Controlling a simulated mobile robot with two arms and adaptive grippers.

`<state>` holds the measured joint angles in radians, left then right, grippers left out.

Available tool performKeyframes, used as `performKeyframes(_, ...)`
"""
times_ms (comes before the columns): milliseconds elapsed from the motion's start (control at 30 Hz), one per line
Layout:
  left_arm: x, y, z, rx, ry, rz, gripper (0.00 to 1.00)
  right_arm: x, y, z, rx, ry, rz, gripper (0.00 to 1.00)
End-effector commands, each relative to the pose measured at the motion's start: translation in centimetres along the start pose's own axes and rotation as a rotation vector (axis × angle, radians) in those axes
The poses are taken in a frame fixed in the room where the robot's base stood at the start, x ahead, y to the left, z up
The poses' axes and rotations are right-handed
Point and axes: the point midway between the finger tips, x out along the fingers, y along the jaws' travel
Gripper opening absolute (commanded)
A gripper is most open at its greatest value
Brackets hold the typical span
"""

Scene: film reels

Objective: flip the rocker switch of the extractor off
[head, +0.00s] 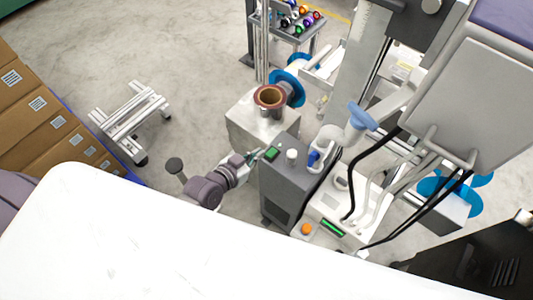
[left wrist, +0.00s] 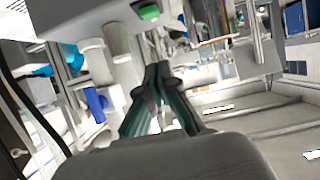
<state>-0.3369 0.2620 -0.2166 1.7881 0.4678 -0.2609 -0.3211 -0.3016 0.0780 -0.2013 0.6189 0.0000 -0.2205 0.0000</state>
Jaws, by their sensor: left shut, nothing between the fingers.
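The extractor looks to be the dark grey box (head: 285,185) at the middle of the head view, with a green rocker switch (head: 272,153) on its top near the left edge. My left gripper (head: 254,157) is shut and empty, its tips just left of the switch. In the left wrist view the shut fingers (left wrist: 158,70) point toward the area below the green switch (left wrist: 148,12), on the grey casing (left wrist: 105,14). I cannot tell whether the tips touch the casing, nor which way the rocker is tilted. My right gripper is not in view.
A metal block with a copper-coloured ring (head: 269,96) stands behind the extractor. A white cylinder (head: 292,157) rises beside the switch. Black cables (head: 352,190) and machinery crowd the right. Cardboard boxes (head: 40,115) and a metal frame (head: 130,115) stand left, with open floor between.

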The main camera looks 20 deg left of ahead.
Motion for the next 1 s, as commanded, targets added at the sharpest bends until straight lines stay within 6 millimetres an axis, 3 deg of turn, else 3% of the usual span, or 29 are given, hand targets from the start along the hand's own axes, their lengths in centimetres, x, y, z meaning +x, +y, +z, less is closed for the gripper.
performKeyframes(267,6.2,0.0,-0.1,0.0,0.003,0.0,0.0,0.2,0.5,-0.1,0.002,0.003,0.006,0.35)
performKeyframes(300,6.5,0.0,0.6,0.001,-0.003,0.001,0.0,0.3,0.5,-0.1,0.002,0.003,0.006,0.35)
performKeyframes(567,7.0,0.0,3.6,0.001,-0.001,0.001,0.0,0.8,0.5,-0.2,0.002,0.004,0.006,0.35)
performKeyframes(1000,7.0,0.0,4.0,0.001,0.002,0.0,0.0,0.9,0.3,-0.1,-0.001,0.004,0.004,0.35)
